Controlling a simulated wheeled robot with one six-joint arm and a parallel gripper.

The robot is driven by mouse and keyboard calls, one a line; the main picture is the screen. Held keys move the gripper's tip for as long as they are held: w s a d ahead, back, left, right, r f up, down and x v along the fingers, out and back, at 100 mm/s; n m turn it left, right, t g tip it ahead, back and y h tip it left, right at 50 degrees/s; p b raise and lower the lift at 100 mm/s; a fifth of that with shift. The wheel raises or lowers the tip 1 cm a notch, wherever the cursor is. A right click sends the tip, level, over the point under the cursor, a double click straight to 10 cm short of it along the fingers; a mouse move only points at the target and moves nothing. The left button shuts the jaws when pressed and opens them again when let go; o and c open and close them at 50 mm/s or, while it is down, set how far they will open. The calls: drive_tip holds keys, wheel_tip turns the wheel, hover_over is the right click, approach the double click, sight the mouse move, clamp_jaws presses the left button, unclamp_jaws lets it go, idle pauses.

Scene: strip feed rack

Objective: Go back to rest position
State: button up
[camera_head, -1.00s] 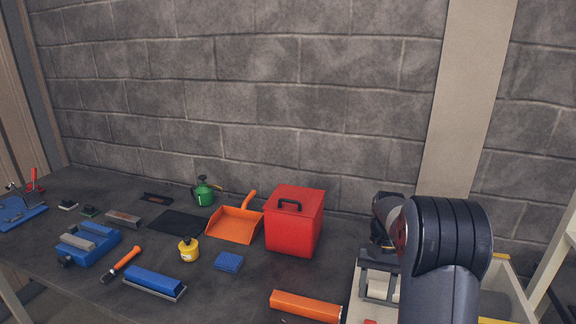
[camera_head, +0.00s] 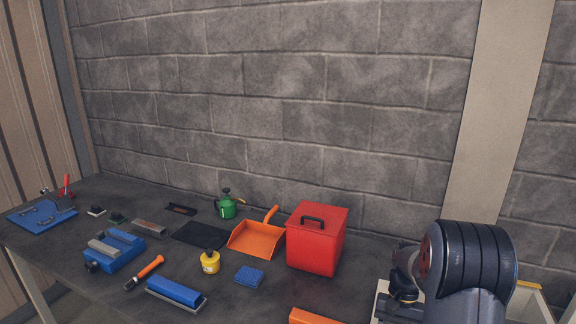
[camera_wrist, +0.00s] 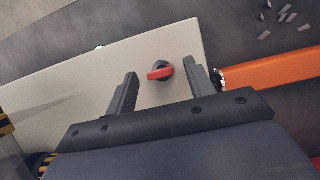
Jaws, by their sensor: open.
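My gripper (camera_wrist: 160,88) is open in the wrist view, with its two dark fingers apart. Between the fingertips, a red knob (camera_wrist: 160,73) on a dark round base shows on a pale flat panel (camera_wrist: 75,72). The fingers appear to hold nothing. I cannot tell how far the knob is from the fingertips. In the head view my dark arm is at the lower right, and it hides the gripper's fingers.
An orange bar (camera_wrist: 270,70) lies right of the panel. On the dark bench are a red box (camera_head: 317,245), an orange dustpan (camera_head: 255,240), a yellow bottle (camera_head: 210,262), a blue sponge (camera_head: 249,276), a blue block (camera_head: 175,291) and a green sprayer (camera_head: 226,207).

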drive_tip(key=b+v, duration=0.1)
drive_tip(key=v, duration=0.9)
drive_tip(key=p+x, duration=0.1)
drive_tip(key=x, duration=0.9)
drive_tip(key=shift+s+f, duration=0.1)
drive_tip(key=shift+s, duration=0.05)
drive_tip(key=m+t+y, duration=0.1)
drive_tip(key=m, duration=0.3)
drive_tip(key=shift+d, duration=0.1)
drive_tip(key=m+t+y, duration=0.1)
drive_tip(key=m, duration=0.3)
drive_tip(key=shift+s+m, duration=0.1)
drive_tip(key=shift+m, duration=0.3)
drive_tip(key=m+t, duration=0.1)
drive_tip(key=m, duration=0.1)
drive_tip(key=m+t, duration=0.1)
drive_tip(key=m, duration=0.1)
drive_tip(key=shift+s+m+y, duration=0.15)
drive_tip(key=shift+m+y, duration=0.15)
drive_tip(key=shift+y, duration=0.1)
drive_tip(key=m+t, duration=0.1)
drive_tip(key=m, duration=0.1)
drive_tip(key=m+t, duration=0.1)
drive_tip(key=m, duration=0.1)
drive_tip(key=shift+s+m+h, duration=0.1)
drive_tip(key=shift+m+h, duration=0.2)
drive_tip(key=shift+d+r, duration=0.25)
drive_tip(key=shift+r, duration=0.35)
